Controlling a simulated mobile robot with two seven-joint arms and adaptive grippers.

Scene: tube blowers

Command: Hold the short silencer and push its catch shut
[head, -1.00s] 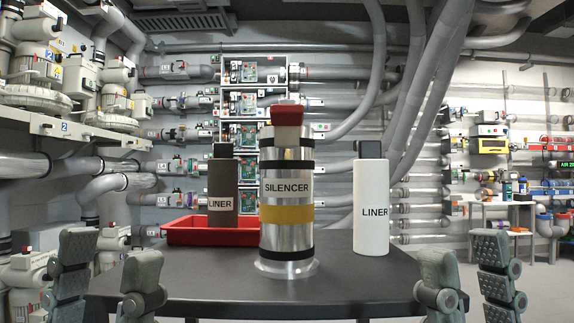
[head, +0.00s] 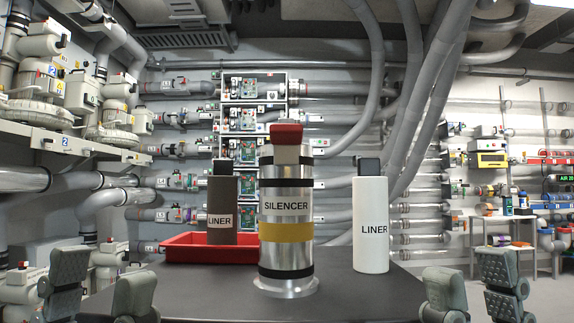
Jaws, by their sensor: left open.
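One silencer (head: 270,188) stands upright at the middle of the dark table, a shiny metal cylinder with black bands, a yellow band and a flared foot. A red block (head: 284,130) sits on its top; I cannot tell whether this is the catch, or whether it is shut. My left gripper (head: 100,277) is at the lower left, its two grey fingers wide apart with nothing between them. My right gripper (head: 469,277) is at the lower right, also open and empty. Both are nearer to me than the silencer and touch nothing on the table.
A brown liner (head: 222,190) with a dark cap stands left of the silencer, at the red tray (head: 180,252). A white liner (head: 370,240) stands right of it. The dark table (head: 210,285) is bare in front. Pipes and blowers line the walls behind.

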